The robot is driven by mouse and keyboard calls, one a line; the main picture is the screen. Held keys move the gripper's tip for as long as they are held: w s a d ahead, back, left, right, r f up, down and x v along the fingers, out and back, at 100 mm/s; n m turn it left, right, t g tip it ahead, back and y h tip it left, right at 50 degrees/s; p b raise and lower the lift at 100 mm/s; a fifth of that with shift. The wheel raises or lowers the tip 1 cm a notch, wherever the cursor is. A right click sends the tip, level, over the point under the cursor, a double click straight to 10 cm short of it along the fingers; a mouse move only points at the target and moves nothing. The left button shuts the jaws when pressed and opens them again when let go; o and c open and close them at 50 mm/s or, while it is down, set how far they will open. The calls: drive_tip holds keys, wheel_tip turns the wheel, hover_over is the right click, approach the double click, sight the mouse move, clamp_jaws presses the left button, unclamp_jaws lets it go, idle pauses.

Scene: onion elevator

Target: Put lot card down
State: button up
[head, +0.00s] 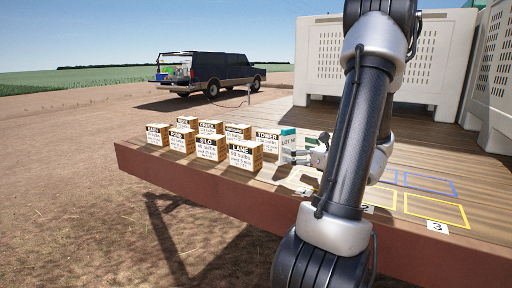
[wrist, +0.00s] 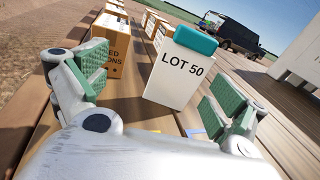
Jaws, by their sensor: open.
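The lot card (head: 288,147) is a white block with a teal top, standing upright on the wooden deck at the right end of the boxes. In the wrist view the card (wrist: 176,78) reads "LOT 50" and shows between my spread fingers, with gaps on both sides. My gripper (head: 318,152) is open and empty, just right of the card in the head view. In the wrist view my gripper (wrist: 158,88) has green-padded fingers wide apart.
Several labelled cardboard boxes, such as LANE (head: 245,157) and TOWER (head: 269,141), stand left of the card. Yellow and blue outlined rectangles (head: 436,211) mark the deck at right, with a "3" label (head: 437,227). White bins (head: 440,65) stand behind. The deck's front edge is near.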

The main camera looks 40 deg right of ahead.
sight(288, 143)
drive_tip(key=shift+d+f+m+t+h, duration=0.15)
drive_tip(key=shift+d+m+t+h, duration=0.15)
drive_tip(key=shift+d+m+h, duration=0.65)
drive_tip(key=shift+w+d, duration=0.25)
drive_tip(key=shift+d, duration=0.05)
drive_tip(key=w, duration=0.7)
drive_tip(key=shift+w+d+f, duration=0.1)
drive_tip(key=shift+w+d, duration=0.05)
drive_tip(key=c, duration=1.2)
wheel_tip(288, 143, up, 10)
drive_tip(key=shift+f, duration=0.1)
